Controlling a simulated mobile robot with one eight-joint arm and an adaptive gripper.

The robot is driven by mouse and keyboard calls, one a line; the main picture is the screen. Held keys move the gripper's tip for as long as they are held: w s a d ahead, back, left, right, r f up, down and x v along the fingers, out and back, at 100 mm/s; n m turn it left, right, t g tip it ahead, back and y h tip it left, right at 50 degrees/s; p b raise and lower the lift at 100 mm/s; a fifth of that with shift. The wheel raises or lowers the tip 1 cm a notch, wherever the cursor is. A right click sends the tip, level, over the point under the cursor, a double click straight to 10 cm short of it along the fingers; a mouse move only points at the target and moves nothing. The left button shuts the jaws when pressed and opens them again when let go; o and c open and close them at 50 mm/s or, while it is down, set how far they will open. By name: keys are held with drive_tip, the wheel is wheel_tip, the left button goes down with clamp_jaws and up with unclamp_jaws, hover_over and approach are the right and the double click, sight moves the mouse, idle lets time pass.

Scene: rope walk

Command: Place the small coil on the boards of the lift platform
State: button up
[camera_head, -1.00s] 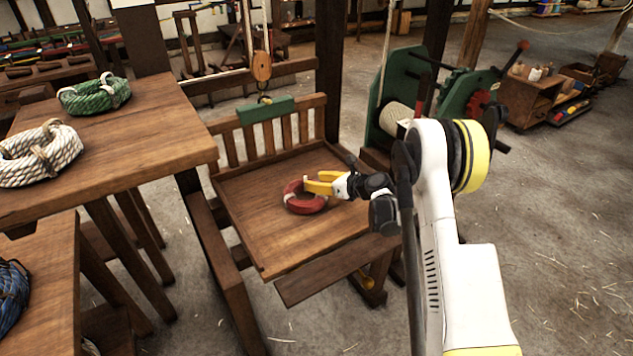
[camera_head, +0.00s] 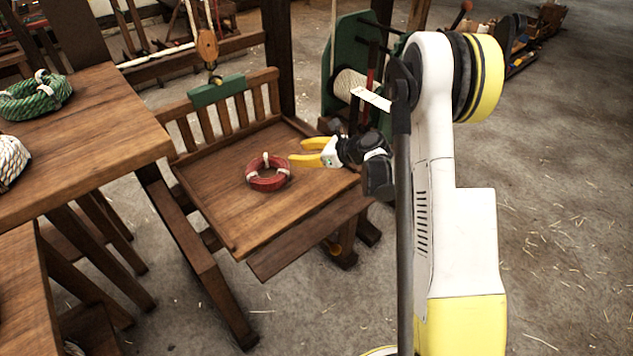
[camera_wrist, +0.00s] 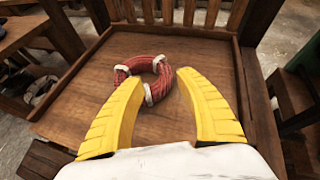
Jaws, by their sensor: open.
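The small coil (camera_head: 268,178) is a red rope ring with white bindings. It lies flat on the boards of the lift platform (camera_head: 225,215), near their middle. In the wrist view the coil (camera_wrist: 143,80) lies beyond and between my yellow fingertips, on the platform boards (camera_wrist: 205,55). My gripper (camera_head: 312,152) is open and empty, to the right of the coil and apart from it in the head view. It also shows in the wrist view (camera_wrist: 158,85), with its fingers spread. The near part of the coil is partly hidden by the left finger there.
A wooden table (camera_head: 95,125) at the left bears a green coil (camera_head: 36,96) and a white coil (camera_head: 10,160). The platform has a slatted back rail (camera_head: 230,105) with a hook and pulley (camera_head: 207,45) above. A green winch (camera_head: 350,55) stands behind.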

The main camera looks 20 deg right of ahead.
drive_tip(key=s+a+r+n+g+h, duration=0.1)
drive_tip(key=s+a+r+n+h, duration=0.1)
drive_tip(key=s+a+r+n, duration=0.4)
drive_tip(key=s+a+r+n+g+h, duration=0.2)
drive_tip(key=s+r+n, duration=0.7)
drive_tip(key=s, duration=0.1)
drive_tip(key=s+d+r+n+h, duration=0.1)
drive_tip(key=s+n+h, duration=0.2)
drive_tip(key=s+n, duration=0.9)
drive_tip(key=s, duration=0.6)
drive_tip(key=shift+s+d+n+h, duration=0.3)
drive_tip(key=shift+s, duration=0.05)
